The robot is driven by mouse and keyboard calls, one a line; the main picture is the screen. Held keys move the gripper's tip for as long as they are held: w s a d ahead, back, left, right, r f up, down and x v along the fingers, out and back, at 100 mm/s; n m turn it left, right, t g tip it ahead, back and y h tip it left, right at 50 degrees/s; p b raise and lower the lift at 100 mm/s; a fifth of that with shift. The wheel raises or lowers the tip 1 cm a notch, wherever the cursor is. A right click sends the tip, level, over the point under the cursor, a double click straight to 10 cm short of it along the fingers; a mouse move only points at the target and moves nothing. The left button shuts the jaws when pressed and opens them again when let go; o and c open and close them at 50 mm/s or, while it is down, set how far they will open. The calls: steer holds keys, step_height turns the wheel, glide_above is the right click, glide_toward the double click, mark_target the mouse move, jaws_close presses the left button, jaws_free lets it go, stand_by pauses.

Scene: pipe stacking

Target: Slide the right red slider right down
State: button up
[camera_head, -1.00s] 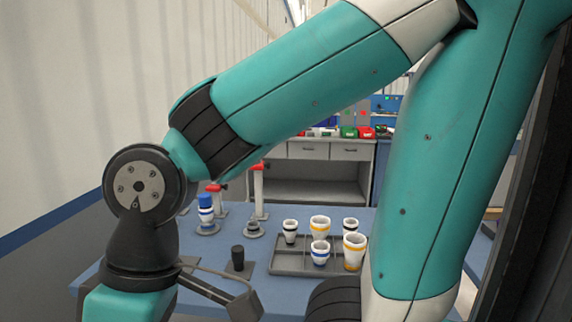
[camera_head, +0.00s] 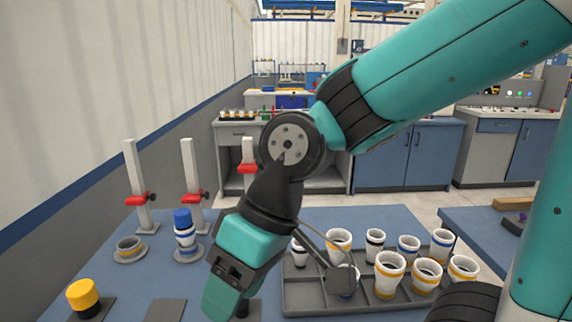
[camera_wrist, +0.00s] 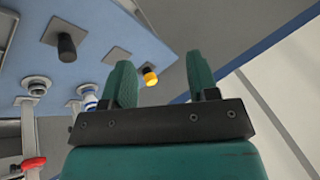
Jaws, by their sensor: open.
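Three grey upright posts stand at the back left of the blue table, each with a red slider. The left slider (camera_head: 138,198) and the middle slider (camera_head: 192,197) sit partway down their posts. The right red slider (camera_head: 247,168) shows beside my wrist joint, higher in the picture; the lower part of its post is hidden behind my arm. In the wrist view, a red slider (camera_wrist: 33,163) on a post is at the lower left; which one I cannot tell. My gripper (camera_wrist: 160,82) has its two teal fingers spread, with nothing between them, apart from any slider.
A blue-capped white pipe (camera_head: 184,236) stands on a base before the posts; a round base (camera_head: 130,248) is beside it. A yellow-capped black piece (camera_head: 83,296) is front left. A grey tray (camera_head: 310,296) with several ringed cups stands at right.

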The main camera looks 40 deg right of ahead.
steer(key=w+d+f+m+t+y+b, duration=0.1)
steer(key=w+d+f+m+t+y, duration=0.2)
steer(key=w, duration=0.6)
steer(key=w+d+m+t+y+b, duration=0.1)
steer(key=w+d+m+t+b, duration=0.15)
steer(key=w+d+m, duration=0.45)
steer(key=w+d+f+m+t+h, duration=0.25)
steer(key=w+d+m+t, duration=0.3)
steer(key=d, duration=0.65)
steer(key=w+d+f+m+t+h, duration=0.1)
steer(key=w+d+m+t+h, duration=0.45)
steer(key=d, duration=0.65)
steer(key=w+a+y+p, duration=0.1)
steer(key=w+a+p, duration=0.2)
steer(key=w+p, duration=1)
steer(key=shift+w+a+r+m+y, duration=0.2)
steer(key=shift+w+a+m+y, duration=0.2)
steer(key=shift+w, duration=0.5)
steer(key=shift+t, duration=0.25)
steer(key=shift+f, duration=0.1)
jaws_close()
